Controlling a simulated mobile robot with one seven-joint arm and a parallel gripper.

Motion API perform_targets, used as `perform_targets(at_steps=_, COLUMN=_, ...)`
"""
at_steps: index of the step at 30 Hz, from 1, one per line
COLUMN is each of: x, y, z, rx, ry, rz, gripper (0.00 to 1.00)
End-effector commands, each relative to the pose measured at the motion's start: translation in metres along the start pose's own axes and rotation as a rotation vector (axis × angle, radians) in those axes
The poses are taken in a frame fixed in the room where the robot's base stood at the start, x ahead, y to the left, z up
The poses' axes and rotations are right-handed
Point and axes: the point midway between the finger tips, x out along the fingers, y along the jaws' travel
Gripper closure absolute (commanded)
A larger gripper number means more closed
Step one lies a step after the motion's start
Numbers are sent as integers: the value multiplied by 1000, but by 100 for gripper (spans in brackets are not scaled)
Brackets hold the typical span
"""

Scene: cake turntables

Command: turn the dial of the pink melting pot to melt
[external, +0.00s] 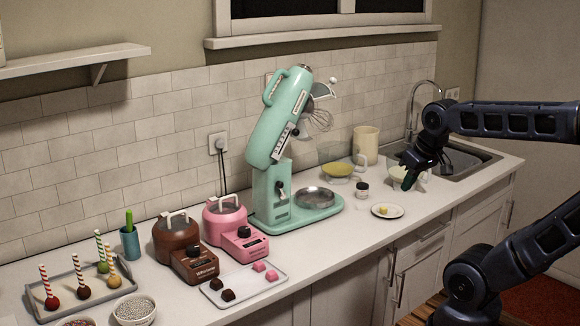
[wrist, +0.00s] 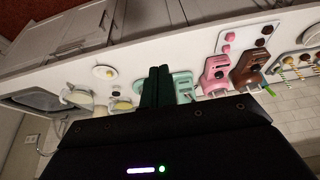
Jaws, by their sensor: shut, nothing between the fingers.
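The pink melting pot (external: 226,222) stands on the counter between the brown pot and the mint mixer. Its front control block (external: 245,245) carries a dark dial (external: 244,231); the dial's setting is too small to read. In the wrist view the pink melting pot (wrist: 215,75) shows right of the fingers, with its dark dial (wrist: 220,74) facing up. My gripper (external: 405,184) is shut and empty. It hangs over the right part of the counter near the sink, well to the right of the pot. Its fingers also show in the wrist view (wrist: 157,86).
The tall mint stand mixer (external: 275,130), head tilted up, stands between my gripper and the pink pot. A small plate (external: 378,211), dark-lidded jar (external: 362,190) and bowls lie near my gripper. The brown pot (external: 176,240) and a candy tray (external: 267,292) sit close to the pink pot.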

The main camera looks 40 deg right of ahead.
Motion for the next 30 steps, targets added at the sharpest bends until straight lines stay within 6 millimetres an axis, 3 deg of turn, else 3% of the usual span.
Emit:
perform_targets(at_steps=1, x=0, y=0, z=0, rx=0, ry=0, rz=0, gripper=94)
perform_targets(at_steps=7, x=2, y=-5, z=-15, rx=-41, ry=-9, rz=-3, gripper=55)
perform_targets(at_steps=20, x=38, y=-45, z=-114, rx=-350, ry=-61, rz=-55, gripper=54)
perform_targets(at_steps=30, x=90, y=-85, z=-189, rx=-594, ry=-84, rz=-140, gripper=54)
